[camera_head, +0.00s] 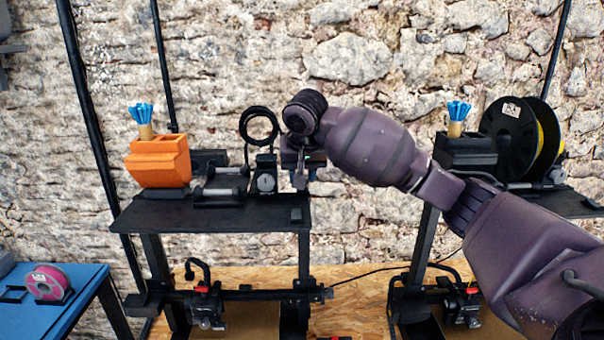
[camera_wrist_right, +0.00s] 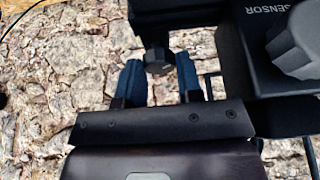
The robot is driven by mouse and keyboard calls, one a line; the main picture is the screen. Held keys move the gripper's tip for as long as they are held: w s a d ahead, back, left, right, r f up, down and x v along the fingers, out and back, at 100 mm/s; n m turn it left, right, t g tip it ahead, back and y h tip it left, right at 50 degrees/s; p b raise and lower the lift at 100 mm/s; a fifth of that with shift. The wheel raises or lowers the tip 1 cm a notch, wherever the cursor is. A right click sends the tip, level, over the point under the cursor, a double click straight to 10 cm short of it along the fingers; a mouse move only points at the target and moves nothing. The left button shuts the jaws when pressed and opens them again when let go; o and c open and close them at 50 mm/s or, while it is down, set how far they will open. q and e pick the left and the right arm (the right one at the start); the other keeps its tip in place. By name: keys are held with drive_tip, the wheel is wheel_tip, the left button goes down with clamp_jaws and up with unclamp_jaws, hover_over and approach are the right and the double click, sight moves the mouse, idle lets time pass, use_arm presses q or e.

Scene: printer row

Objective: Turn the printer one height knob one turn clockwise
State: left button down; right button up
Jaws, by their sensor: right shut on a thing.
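In the head view, the left printer (camera_head: 215,216) has a black top plate on a dark frame. My right arm comes in from the right, and my right gripper (camera_head: 301,178) hangs at the plate's right end, partly hidden by my wrist. In the right wrist view, a small dark ribbed knob (camera_wrist_right: 160,61) sits on a short stem under a black part. The knob cannot be made out in the head view. My left gripper is not seen.
A box lettered SENSOR (camera_wrist_right: 262,30) with a large grey knob (camera_wrist_right: 299,42) is close right of the fingers. An orange holder (camera_head: 160,162) and a dial gauge (camera_head: 266,183) are on the plate. A second printer with black spools (camera_head: 508,135) stands right.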

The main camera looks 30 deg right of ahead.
drive_tip(key=o, duration=0.9)
drive_tip(key=v, duration=1.1)
drive_tip(key=shift+d+b, duration=0.1)
drive_tip(key=shift+b, duration=0.3)
